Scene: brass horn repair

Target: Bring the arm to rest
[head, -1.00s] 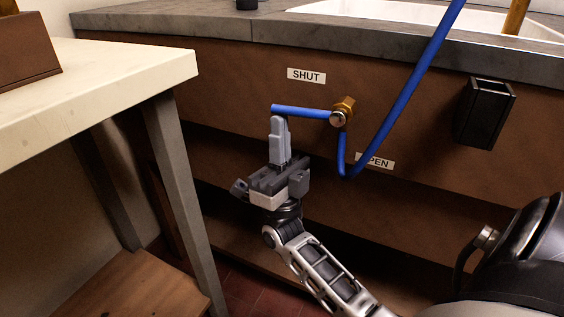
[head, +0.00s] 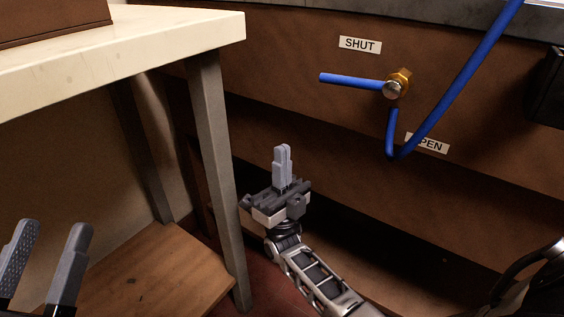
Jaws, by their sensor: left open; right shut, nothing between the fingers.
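My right gripper (head: 282,150) points up in the middle of the head view, its fingers together with nothing between them. It stands below and left of the blue lever (head: 350,80), apart from it. The lever lies about level, reaching left from a brass valve (head: 398,84) on the brown cabinet front. My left gripper (head: 56,226) shows at the lower left corner, its two fingers apart and empty. The rest of the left arm is out of view.
A cream-topped table (head: 120,45) with grey legs and a wooden lower shelf (head: 160,275) stands at left. A SHUT label (head: 360,45) is above the lever. An OPEN label (head: 435,146) is partly behind a bent blue pipe (head: 455,85). A dark holder (head: 548,90) is at right.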

